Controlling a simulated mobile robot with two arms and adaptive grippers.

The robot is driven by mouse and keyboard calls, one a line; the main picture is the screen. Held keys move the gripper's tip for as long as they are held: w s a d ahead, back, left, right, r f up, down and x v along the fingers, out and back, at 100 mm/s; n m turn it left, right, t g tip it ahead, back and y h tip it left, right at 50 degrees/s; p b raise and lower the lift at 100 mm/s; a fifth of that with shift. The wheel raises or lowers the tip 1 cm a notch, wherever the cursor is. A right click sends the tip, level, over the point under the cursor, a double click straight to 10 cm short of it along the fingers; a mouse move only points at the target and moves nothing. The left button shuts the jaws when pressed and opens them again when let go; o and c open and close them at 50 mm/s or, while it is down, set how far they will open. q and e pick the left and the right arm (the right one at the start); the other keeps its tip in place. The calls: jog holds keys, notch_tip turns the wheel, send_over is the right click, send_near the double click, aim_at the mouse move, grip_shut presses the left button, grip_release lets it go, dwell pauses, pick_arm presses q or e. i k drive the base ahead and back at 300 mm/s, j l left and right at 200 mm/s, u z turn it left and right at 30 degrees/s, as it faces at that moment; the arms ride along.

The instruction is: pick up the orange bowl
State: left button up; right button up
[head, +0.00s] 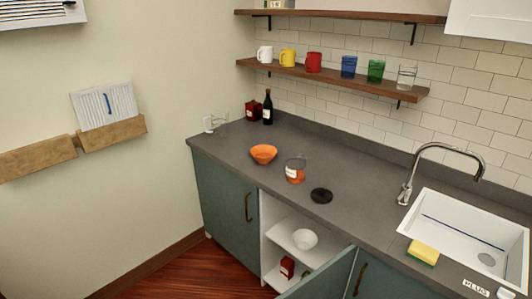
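The orange bowl (263,155) sits upright on the dark grey countertop (240,183), toward its left end. Its inside looks empty. A glass jar (296,170) with orange contents and a pale label stands just to its right, with a small gap between them. Neither of my grippers shows in the head view.
A black lid (321,196) lies right of the jar. A dark bottle (267,107) and a dark red box (253,110) stand behind the bowl. A sponge (423,252) lies by the sink (465,243). A lower cabinet door (325,275) is open; a white bowl (304,239) sits inside.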

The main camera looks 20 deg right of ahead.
aim_at(264, 154)
jog(key=i+j+z, duration=0.15)
jog(key=i+j, duration=0.15)
jog(key=i+j+z, duration=0.15)
jog(key=i+j, duration=0.15)
jog(key=i+j+z, duration=0.1)
jog(key=i+j, duration=0.2)
jog(key=j, duration=0.25)
jog(key=i+j+z, duration=0.15)
jog(key=j, duration=0.25)
jog(key=i+j+z, duration=0.2)
jog(key=i, duration=0.3)
jog(key=i+j+z, duration=0.2)
jog(key=i, duration=0.25)
